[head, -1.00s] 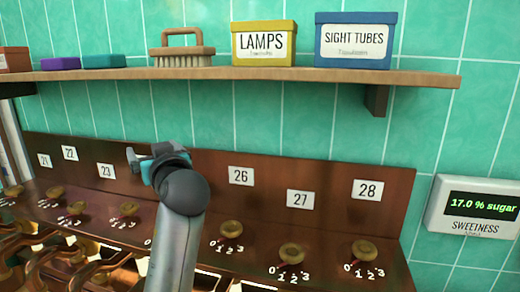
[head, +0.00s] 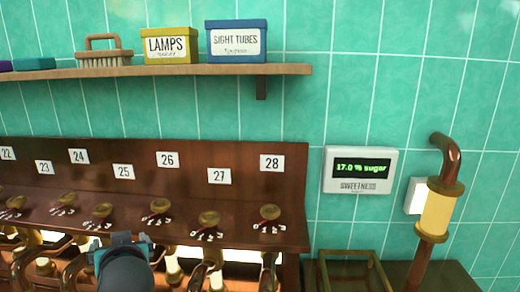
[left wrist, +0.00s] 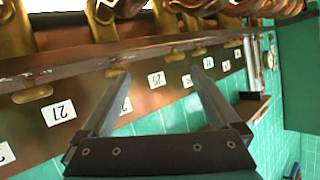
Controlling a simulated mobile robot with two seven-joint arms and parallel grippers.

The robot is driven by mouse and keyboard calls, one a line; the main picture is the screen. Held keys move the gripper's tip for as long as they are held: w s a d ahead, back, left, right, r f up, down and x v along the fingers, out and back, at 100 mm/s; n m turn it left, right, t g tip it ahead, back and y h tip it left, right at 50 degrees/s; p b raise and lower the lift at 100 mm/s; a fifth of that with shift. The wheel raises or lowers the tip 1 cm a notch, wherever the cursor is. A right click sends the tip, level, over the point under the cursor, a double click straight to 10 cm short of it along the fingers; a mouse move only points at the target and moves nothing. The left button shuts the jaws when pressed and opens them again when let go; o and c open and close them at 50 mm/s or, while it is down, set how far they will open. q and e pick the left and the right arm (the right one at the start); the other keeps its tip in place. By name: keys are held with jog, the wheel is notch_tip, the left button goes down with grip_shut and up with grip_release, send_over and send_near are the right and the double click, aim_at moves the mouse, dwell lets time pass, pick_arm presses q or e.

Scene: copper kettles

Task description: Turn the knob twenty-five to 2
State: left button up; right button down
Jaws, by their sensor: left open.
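The knob under label 25 (head: 102,210) is a brass knob on the sloped front of the dark panel, with a small 0-to-3 scale below it. Its pointer setting is too small to tell. The label 25 (head: 123,172) is above it. My left gripper (head: 122,238) is in the head view just below and right of this knob, apparently apart from it. In the left wrist view its fingers (left wrist: 160,82) are spread with nothing between them, and the labels and knobs appear upside down beyond them. My right gripper is not in view.
Neighbouring knobs, such as the one under 26 (head: 158,206) and the one under 27 (head: 208,218), stand close by. Copper pipes (head: 70,265) crowd below the panel. A shelf (head: 200,70) with boxes hangs above. A display (head: 361,168) reads 17.0 % sugar.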

pick_arm(q)
jog(key=s+d+f+m+g+h, duration=0.2)
jog(key=s+d+f, duration=0.1)
jog(key=s+f, duration=0.35)
jog(key=s+d+f+m+g+h, duration=0.2)
jog(key=s+d+f+h, duration=0.1)
jog(key=s+f, duration=0.4)
jog(key=s+d+f+m+g+h, duration=0.1)
jog(key=s+d+f+g+h, duration=0.15)
jog(key=s, duration=0.45)
jog(key=s+d+f+m+g+h, duration=0.1)
jog(key=s+d+f+m, duration=0.1)
jog(key=s+d+f, duration=0.3)
jog(key=s+a+f+g+b, duration=0.1)
jog(key=s+f+b, duration=0.1)
jog(key=f, duration=1.1)
jog(key=s+a+f+g+b, duration=0.1)
jog(key=s+f, duration=0.1)
jog(key=f, duration=1.1)
jog(key=s+a+f+b, duration=0.2)
jog(key=s+f+b, duration=0.1)
jog(key=s+f, duration=1.2)
jog(key=shift+f+g+y, duration=0.25)
jog(key=shift+g+y, duration=0.1)
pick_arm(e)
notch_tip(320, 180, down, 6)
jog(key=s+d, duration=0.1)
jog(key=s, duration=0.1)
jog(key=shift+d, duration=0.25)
